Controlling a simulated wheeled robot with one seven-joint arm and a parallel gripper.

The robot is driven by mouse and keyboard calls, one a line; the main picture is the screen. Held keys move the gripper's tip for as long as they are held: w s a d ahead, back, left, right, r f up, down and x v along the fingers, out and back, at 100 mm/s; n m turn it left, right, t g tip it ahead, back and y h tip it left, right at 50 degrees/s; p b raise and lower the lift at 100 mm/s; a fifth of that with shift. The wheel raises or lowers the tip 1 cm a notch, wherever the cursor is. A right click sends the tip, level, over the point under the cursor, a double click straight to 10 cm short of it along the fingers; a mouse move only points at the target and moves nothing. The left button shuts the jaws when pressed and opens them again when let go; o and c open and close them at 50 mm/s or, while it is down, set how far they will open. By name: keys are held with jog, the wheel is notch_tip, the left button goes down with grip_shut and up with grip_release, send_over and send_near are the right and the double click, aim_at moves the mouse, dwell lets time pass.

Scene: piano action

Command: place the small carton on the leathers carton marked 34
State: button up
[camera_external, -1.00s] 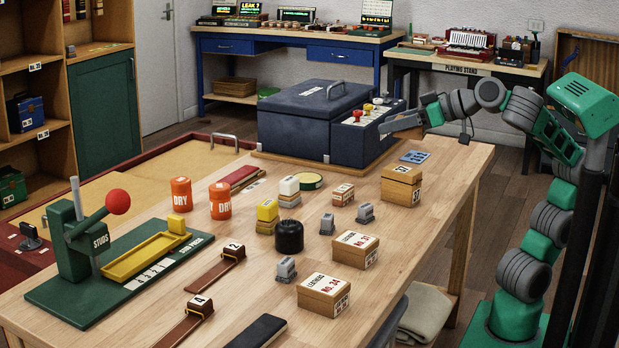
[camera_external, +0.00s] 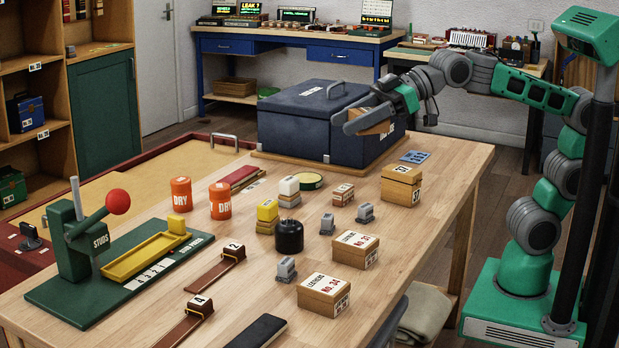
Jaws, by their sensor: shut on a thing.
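The leathers carton marked 34 (camera_external: 324,296) stands on the near right part of the wooden bench, with a white label on its top and nothing on it. My gripper (camera_external: 362,117) is shut on a small brown carton (camera_external: 378,122), held in the air in front of the dark blue box's right part. The fingers hide part of this carton, and I cannot read any marking on it. The gripper is well behind and above the carton marked 34.
A similar carton marked 31 (camera_external: 355,249) stands just behind the 34 carton. Stacked cartons (camera_external: 401,187), a small red-marked carton (camera_external: 342,194), grey blocks (camera_external: 327,223) and a black jar (camera_external: 289,236) stand nearby. The dark blue box (camera_external: 300,125) is at the back.

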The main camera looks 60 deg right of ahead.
jog(key=s+a+f+n+g+y+p, duration=0.35)
jog(key=s+a+p, duration=0.2)
jog(key=s, duration=0.35)
jog(key=h+b, duration=0.1)
send_over(323, 295)
jog(key=w, duration=0.3)
notch_tip(323, 295, down, 20)
jog(key=f, duration=0.1)
jog(key=shift+a+f+n, duration=0.15)
jog(key=shift+f+n, duration=0.1)
jog(key=shift+f, duration=0.95)
jog(key=shift+f+b, duration=0.3)
jog(key=shift+b, duration=0.3)
jog(key=o, duration=1.4)
jog(key=shift+r+g, duration=0.1)
jog(key=shift+g, duration=0.15)
jog(key=shift+c, duration=0.2)
